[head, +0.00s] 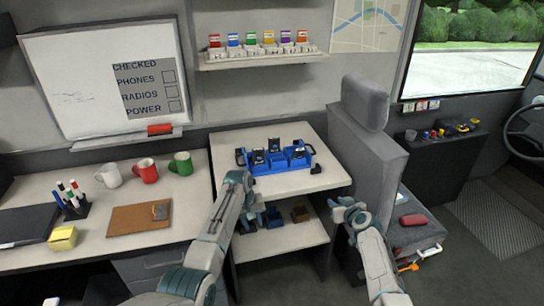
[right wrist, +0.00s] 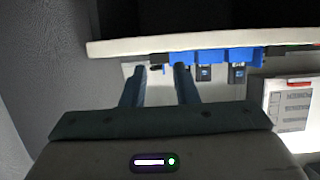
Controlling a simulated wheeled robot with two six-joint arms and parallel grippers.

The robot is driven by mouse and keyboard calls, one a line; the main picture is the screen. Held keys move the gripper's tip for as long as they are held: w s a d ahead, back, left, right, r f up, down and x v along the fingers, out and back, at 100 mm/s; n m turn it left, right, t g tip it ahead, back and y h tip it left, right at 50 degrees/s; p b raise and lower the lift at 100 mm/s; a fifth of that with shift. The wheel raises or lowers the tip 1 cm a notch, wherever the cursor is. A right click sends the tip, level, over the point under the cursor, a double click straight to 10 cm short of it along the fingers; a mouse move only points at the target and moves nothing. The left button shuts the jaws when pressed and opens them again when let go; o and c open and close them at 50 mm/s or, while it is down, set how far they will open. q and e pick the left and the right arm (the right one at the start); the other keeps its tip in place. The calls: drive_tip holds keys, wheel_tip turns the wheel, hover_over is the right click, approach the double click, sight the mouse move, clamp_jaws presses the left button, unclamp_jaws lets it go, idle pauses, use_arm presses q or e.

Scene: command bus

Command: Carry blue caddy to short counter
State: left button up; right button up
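The blue caddy (head: 270,168) stands upright on a light-topped stand (head: 325,183) in the middle of the head view. It has a dark handle at each end and holds several black devices. My left gripper (head: 254,214) is in front of the stand's left side, below the caddy and apart from it; its fingers are too small to judge. My right gripper (head: 346,209) is at the stand's right front, empty, fingers apart. In the right wrist view its two fingers (right wrist: 162,72) are spread, with blue caddy parts (right wrist: 240,55) beyond. I cannot tell which surface is the short counter.
A long counter (head: 95,215) on the left holds mugs (head: 146,171), a clipboard (head: 139,218) and a pen holder. The stand's lower shelf (head: 262,246) holds a blue and a brown item. A grey seat (head: 368,150) stands close on the right.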

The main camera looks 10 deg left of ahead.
drive_tip(key=v, duration=1)
drive_tip(key=shift+r, duration=0.35)
drive_tip(key=shift+s+d, duration=0.1)
